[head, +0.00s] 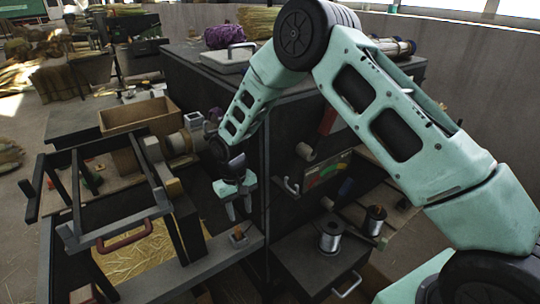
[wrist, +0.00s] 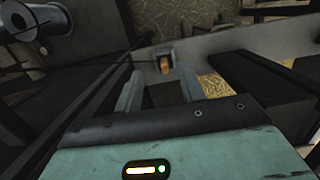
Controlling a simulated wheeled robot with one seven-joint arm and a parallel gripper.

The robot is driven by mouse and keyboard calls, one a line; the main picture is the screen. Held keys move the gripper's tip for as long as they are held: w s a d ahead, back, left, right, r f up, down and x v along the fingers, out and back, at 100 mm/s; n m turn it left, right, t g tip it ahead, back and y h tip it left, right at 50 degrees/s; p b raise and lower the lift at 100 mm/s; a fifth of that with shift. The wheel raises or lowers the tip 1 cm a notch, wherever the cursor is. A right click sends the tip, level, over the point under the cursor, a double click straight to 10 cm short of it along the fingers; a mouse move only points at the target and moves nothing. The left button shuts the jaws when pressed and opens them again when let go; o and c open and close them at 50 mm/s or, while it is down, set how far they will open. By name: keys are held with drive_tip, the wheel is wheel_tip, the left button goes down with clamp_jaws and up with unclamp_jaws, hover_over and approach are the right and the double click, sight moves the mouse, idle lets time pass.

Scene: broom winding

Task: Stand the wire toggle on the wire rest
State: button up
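A small orange-brown piece, which looks like the wire toggle (head: 238,234), is on a grey beam at the front centre. It also shows in the wrist view (wrist: 164,66), against a small grey block that may be the wire rest (wrist: 176,58). I cannot tell whether it is seated in that block or only beside it. My gripper (head: 238,212) points down above the beam, apart from the toggle. Its fingers are open with nothing between them, and the toggle shows beyond the fingertips in the wrist view (wrist: 158,84).
Wire spools (head: 330,236) stand on a dark cabinet at the right. A dark frame with a red handle (head: 135,232) and a straw bin (head: 145,250) are at the left. A tall dark cabinet (head: 310,95) stands close behind my arm. A wooden box (head: 140,113) is at the back left.

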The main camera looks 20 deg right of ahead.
drive_tip(key=b, duration=0.3)
drive_tip(key=shift+w+f+b, duration=0.1)
drive_tip(key=shift+f+b, duration=0.1)
drive_tip(key=shift+b, duration=0.15)
drive_tip(key=b, duration=0.3)
drive_tip(key=b, duration=0.5)
drive_tip(key=s+d+r+p, duration=0.2)
drive_tip(key=s+r+p, duration=0.2)
drive_tip(key=s+r, duration=0.45)
drive_tip(key=w+d+r, duration=0.1)
drive_tip(key=w+d, duration=0.1)
drive_tip(key=d, duration=0.3)
wheel_tip(320, 180, up, 8)
drive_tip(key=p, duration=0.3)
drive_tip(key=shift+w, duration=0.15)
drive_tip(key=shift+a, duration=0.1)
